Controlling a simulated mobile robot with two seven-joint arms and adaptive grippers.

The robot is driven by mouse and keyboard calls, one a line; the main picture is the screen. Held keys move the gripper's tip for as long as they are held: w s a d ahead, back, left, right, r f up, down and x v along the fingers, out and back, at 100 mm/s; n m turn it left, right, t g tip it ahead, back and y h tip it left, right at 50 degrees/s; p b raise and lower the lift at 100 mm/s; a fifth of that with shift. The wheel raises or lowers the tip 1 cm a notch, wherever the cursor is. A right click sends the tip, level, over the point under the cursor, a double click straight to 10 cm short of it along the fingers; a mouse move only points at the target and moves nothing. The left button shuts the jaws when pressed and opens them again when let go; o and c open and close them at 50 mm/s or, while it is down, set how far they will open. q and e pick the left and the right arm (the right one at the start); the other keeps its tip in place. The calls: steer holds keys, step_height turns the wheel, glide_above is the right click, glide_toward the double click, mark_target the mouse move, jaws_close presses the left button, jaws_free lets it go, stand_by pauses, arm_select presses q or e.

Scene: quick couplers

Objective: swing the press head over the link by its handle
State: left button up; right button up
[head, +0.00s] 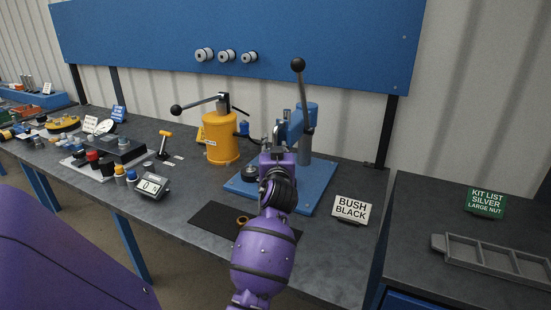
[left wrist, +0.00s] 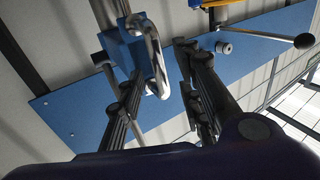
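The blue press stands on a blue base plate (head: 316,197) in the middle of the bench. Its blue press head (head: 291,131) sits on the column, with a long black-knobbed lever (head: 309,110) rising beside it. My left gripper (head: 271,152) is in front of the press head and partly hides it. In the left wrist view the grey looped handle (left wrist: 158,60) sticks out from the blue head (left wrist: 122,50). The fingers of my left gripper (left wrist: 163,70) are apart, with the handle showing in the gap. I cannot tell whether they touch it. The link is not clearly visible. My right gripper is not in view.
A yellow pump (head: 221,141) with its own black-knobbed lever stands left of the press. A dark mat (head: 215,224) with a small brass ring (head: 242,220) lies in front. A "BUSH BLACK" sign (head: 351,210) stands right. A grey divided tray (head: 497,262) is on the side bench.

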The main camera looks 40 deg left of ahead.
arm_select(q)
steer(key=v, duration=0.8)
steer(key=shift+s+d, duration=0.1)
